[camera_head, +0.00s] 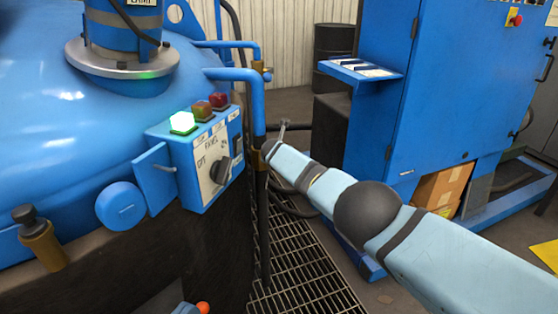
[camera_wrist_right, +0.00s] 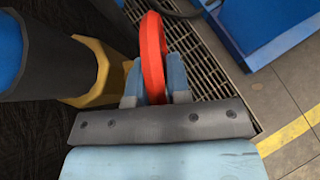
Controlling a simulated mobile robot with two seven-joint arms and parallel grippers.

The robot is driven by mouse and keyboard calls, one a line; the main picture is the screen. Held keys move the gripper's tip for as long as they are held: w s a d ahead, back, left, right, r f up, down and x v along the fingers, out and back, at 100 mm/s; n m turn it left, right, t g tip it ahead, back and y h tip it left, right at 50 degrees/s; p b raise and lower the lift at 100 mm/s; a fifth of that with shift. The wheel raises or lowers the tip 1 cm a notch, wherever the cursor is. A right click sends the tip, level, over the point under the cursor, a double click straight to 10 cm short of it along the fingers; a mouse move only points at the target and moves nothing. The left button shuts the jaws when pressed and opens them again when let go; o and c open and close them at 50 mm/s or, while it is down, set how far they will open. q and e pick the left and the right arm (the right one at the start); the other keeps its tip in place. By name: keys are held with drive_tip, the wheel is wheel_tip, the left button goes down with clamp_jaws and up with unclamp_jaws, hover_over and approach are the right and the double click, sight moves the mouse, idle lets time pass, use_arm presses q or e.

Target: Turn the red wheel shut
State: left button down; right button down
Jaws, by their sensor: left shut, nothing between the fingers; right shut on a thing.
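The red wheel (camera_wrist_right: 152,58) shows edge-on in the right wrist view, beside a brass-yellow valve body (camera_wrist_right: 98,72) on a blue pipe. My right gripper (camera_wrist_right: 155,85) is shut on the wheel's rim, one finger on each side. In the head view my right arm reaches in from the right to the blue pipe beside the tank, and I cannot make out the wheel there. A small part of my left gripper (camera_head: 186,308) shows at the bottom edge of the head view, shut and apart from the wheel.
A blue control box (camera_head: 205,160) with a lit green lamp and a black knob stands left of the pipe (camera_head: 258,105). A floor grating (camera_head: 300,270) lies below. A large blue cabinet (camera_head: 450,90) stands at the right, with a cardboard box (camera_head: 440,188) under it.

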drive_tip(key=shift+d, duration=0.1)
idle(0.3)
drive_tip(key=c, duration=1.1)
unclamp_jaws()
